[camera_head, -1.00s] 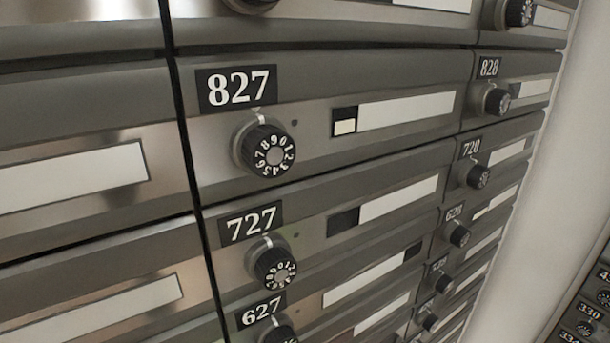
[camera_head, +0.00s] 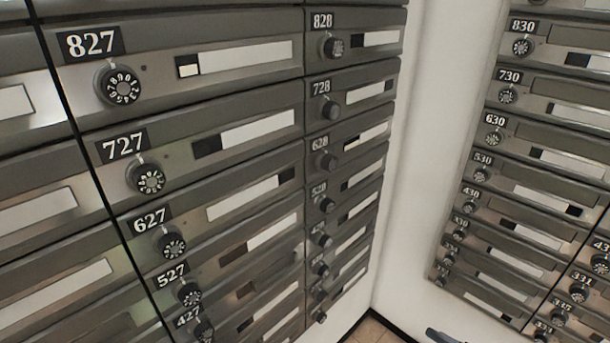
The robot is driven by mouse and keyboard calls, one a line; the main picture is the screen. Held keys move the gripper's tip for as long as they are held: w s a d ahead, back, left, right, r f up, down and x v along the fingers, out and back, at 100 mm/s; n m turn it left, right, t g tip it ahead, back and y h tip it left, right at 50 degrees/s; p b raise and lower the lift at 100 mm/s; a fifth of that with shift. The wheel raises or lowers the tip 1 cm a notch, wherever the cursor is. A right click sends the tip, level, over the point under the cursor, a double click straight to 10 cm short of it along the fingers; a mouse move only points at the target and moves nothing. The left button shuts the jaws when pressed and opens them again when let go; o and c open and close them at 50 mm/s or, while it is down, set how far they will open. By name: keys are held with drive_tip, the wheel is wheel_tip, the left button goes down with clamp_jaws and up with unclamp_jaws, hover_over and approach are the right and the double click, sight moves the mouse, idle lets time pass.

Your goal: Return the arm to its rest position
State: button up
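My gripper and arm do not show clearly in the head view. A small dark blue-grey shape (camera_head: 447,336) is cut off by the bottom edge, right of the middle. I cannot tell whether it is part of my arm or something else. Whether my gripper is open or shut does not show.
A wall of metal mailboxes (camera_head: 235,120) with dials and number plates fills the left and middle, close to me. A second mailbox bank (camera_head: 560,150) stands at the right. A white wall (camera_head: 425,130) lies between them, with brown tiled floor (camera_head: 370,331) at the bottom.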

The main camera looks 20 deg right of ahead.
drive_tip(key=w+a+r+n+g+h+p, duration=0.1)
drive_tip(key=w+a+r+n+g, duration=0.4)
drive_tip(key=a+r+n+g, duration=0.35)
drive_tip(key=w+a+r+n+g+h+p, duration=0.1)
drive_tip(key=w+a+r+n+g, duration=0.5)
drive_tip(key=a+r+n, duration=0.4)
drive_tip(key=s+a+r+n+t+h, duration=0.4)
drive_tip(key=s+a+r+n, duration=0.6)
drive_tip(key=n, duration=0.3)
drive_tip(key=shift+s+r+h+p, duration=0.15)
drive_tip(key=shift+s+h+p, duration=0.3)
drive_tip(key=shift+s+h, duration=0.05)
